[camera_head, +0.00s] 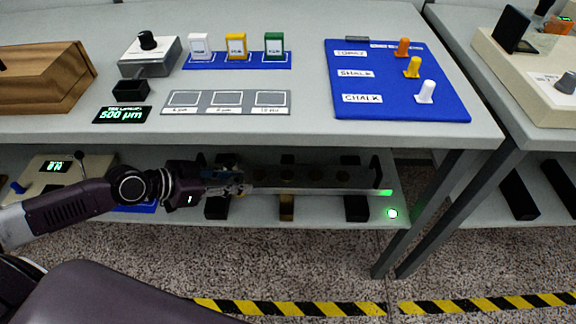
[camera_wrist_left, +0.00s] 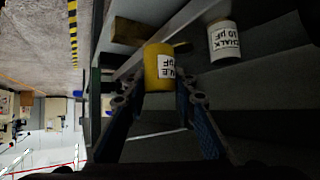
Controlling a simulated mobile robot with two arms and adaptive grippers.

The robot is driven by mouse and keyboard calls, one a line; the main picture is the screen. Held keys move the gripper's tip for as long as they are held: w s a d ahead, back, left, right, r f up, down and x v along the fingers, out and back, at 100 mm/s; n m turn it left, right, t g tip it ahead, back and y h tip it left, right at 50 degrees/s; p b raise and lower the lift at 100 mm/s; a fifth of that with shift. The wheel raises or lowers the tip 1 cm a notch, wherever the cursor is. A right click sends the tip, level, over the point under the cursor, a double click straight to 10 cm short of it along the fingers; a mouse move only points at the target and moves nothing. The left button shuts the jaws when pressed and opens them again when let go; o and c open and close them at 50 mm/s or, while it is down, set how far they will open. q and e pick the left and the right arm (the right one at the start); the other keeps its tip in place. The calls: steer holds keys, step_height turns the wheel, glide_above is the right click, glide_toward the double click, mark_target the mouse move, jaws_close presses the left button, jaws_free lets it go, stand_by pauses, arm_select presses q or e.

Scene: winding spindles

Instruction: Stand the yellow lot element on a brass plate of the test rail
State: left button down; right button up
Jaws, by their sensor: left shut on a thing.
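The yellow lot element (camera_wrist_left: 152,68) is a short cylinder with a white label. In the left wrist view it sits between the two fingers of my left gripper (camera_wrist_left: 160,95), which is shut on it. In the head view my left gripper (camera_head: 238,188) reaches over the lower shelf at the test rail (camera_head: 330,191), a long bar with a green right end; the element is not clear there. A white element (camera_wrist_left: 224,39) labelled chalk stands to the right of the yellow one in the wrist view. I cannot tell whether the yellow element touches a brass plate. My right gripper is not in view.
The tabletop (camera_head: 310,45) lies above the lower shelf (camera_head: 235,215). A blue board (camera_head: 375,105) with orange, yellow and white pegs lies on top. Dark supports stand under the rail. A table leg (camera_head: 425,215) stands right of the shelf.

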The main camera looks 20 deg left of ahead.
arm_select(q)
steer(key=w+d, duration=0.6)
steer(key=w, duration=0.1)
steer(key=w+d, duration=0.3)
steer(key=shift+w, duration=0.35)
steer(key=shift+w+d, duration=0.3)
steer(key=shift+w+d+f, duration=0.1)
step_height(320, 180, down, 3)
steer(key=shift+b, duration=0.35)
steer(key=shift+f, duration=0.15)
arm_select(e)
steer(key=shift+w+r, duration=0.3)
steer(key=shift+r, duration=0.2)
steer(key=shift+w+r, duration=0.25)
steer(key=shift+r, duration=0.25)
arm_select(q)
steer(key=shift+f, duration=0.1)
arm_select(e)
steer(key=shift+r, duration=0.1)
arm_select(q)
steer(key=c, duration=1.6)
jaws_free()
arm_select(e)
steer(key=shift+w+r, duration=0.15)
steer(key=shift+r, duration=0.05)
